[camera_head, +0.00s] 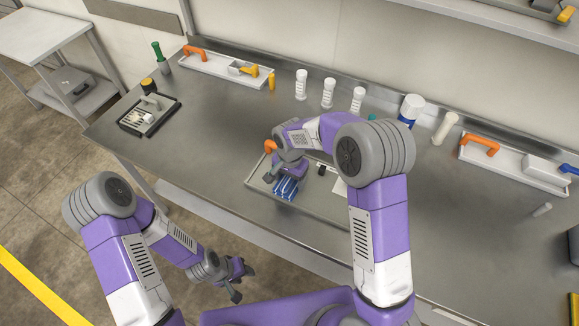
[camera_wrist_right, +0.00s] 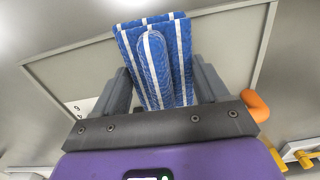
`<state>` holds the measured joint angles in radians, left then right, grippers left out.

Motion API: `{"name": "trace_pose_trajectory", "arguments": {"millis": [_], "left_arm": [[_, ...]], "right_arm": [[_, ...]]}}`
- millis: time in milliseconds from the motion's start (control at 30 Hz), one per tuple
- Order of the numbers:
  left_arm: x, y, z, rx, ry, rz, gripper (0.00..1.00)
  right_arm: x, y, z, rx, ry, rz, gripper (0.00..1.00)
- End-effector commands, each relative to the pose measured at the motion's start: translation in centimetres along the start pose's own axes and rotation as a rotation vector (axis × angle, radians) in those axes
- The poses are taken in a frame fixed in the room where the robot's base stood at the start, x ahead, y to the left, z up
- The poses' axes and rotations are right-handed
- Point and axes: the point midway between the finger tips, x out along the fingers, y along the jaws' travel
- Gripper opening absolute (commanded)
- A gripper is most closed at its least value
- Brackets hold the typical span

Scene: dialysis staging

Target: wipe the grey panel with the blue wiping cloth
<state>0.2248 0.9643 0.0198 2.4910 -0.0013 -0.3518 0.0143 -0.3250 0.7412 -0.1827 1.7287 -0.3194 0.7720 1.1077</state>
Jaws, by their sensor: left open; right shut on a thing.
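The blue wiping cloth (camera_head: 286,188), with white stripes, is folded and held by my right gripper (camera_head: 287,172). In the right wrist view the cloth (camera_wrist_right: 155,50) sits between the two fingers of the right gripper (camera_wrist_right: 162,85), which is shut on it. The grey panel (camera_head: 315,203) lies on the steel bench under the cloth; it also shows in the right wrist view (camera_wrist_right: 75,70). Whether the cloth touches the panel I cannot tell. My right arm hides part of the panel. My left gripper (camera_head: 241,282) is open and empty, in front of the bench.
An orange handle (camera_head: 270,146) stands by the panel's far left corner. White trays with orange handles lie at the back left (camera_head: 220,69) and right (camera_head: 517,168). Several white bottles (camera_head: 328,93) stand along the back. A small dark tray (camera_head: 148,116) is at left. The bench's left middle is clear.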

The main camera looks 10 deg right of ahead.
Motion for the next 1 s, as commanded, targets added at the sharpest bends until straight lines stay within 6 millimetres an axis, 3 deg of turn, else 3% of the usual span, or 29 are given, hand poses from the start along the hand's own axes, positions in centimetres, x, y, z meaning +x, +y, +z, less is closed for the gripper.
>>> {"name": "trace_pose_trajectory", "arguments": {"millis": [433, 1000], "left_arm": [[-2.8, 1.1, 0.1, 0.0, 0.0, 0.0, 0.43], [-2.9, 1.1, 0.1, 0.0, 0.0, 0.0, 0.43]], "right_arm": [[-4.1, 0.1, -0.1, 0.002, 0.0, 0.0, 0.45], [-4.3, 0.1, -0.1, 0.002, 0.0, 0.0, 0.45]]}}
